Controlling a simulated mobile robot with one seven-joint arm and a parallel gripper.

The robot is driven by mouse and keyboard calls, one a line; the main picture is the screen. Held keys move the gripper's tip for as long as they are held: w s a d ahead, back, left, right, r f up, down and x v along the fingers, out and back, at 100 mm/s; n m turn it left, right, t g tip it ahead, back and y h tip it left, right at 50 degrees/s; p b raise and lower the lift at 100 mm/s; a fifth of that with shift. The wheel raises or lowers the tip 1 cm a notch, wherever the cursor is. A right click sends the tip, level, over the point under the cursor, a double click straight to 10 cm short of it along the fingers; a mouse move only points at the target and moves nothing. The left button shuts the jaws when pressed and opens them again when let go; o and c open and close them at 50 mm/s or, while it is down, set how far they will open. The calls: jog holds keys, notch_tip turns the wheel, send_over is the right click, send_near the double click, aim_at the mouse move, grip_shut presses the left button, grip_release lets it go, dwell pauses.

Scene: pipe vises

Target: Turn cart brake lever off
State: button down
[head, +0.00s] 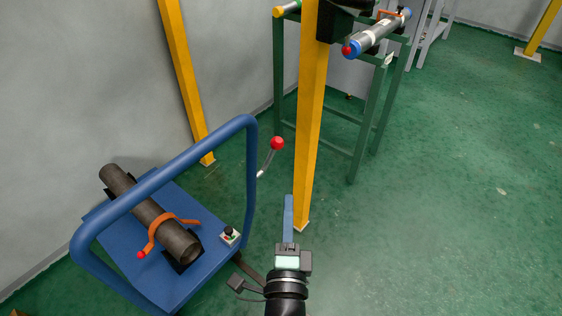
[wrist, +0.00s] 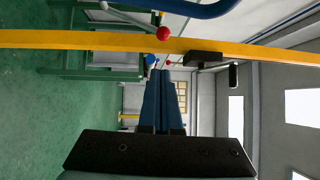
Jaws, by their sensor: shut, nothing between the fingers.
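The blue cart (head: 213,222) stands at the lower left in the head view. The brake lever (head: 277,143) is a pale rod with a red ball at its end. It rises up and to the right beside the right upright of the cart's handle. In the wrist view the lever's red ball (wrist: 163,33) is near the top, close to the blue handle (wrist: 205,9). My gripper (head: 289,198) has blue fingers, which are shut and empty. It is to the right of the cart and lower in the picture than the ball, apart from it. Its fingers also show in the wrist view (wrist: 164,74).
A yellow post (head: 311,110) stands just beyond my gripper, right of the lever. A pipe (head: 150,213) with an orange clamp (head: 166,221) lies on the cart, beside a small box (head: 229,237). A green stand (head: 365,125) is behind. Open floor lies right.

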aim_at(270, 156)
jog(key=w+a+r+m+p, duration=0.1)
jog(key=w+m, duration=0.1)
jog(key=w, duration=1)
jog(key=shift+h+p, duration=0.3)
jog(key=shift+p, duration=0.05)
jog(key=shift+a+r, duration=0.15)
